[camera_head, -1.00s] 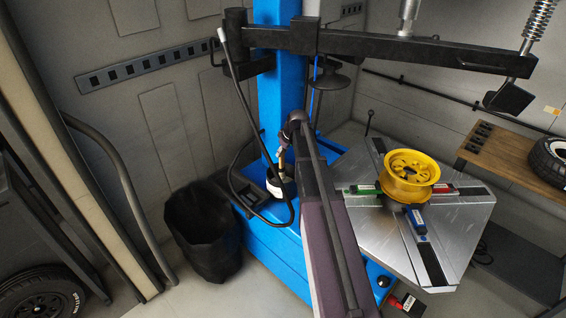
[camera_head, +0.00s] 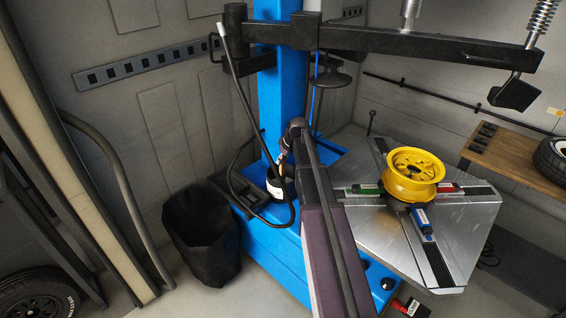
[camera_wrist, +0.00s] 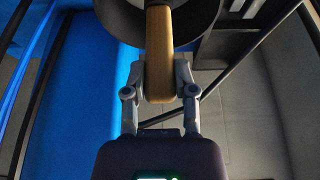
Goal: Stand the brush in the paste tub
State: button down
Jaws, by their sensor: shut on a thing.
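My gripper (camera_wrist: 161,84) is shut on the wooden handle of the brush (camera_wrist: 159,50), one finger on each side. The handle runs from between the fingers toward the top of the wrist view, over the paste tub (camera_wrist: 112,14), which shows as a dark round rim with a pale part. In the head view the white paste tub (camera_head: 281,190) stands on the blue machine base, with my gripper (camera_head: 284,160) close above it. The brush's bristle end is hidden, so I cannot tell whether it is inside the tub.
A black hose (camera_head: 233,168) loops close beside the tub. The blue column (camera_head: 278,95) rises behind it. A black bin (camera_head: 202,232) stands to the left. A yellow wheel rim (camera_head: 412,173) sits on the metal turntable (camera_head: 365,235) to the right.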

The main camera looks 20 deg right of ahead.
jog(key=shift+f, duration=0.15)
jog(key=shift+c, duration=2.1)
grip_release()
jog(key=shift+r, duration=0.25)
jog(key=p+v, duration=1.1)
jog(key=v, duration=0.1)
jog(key=shift+w, duration=0.1)
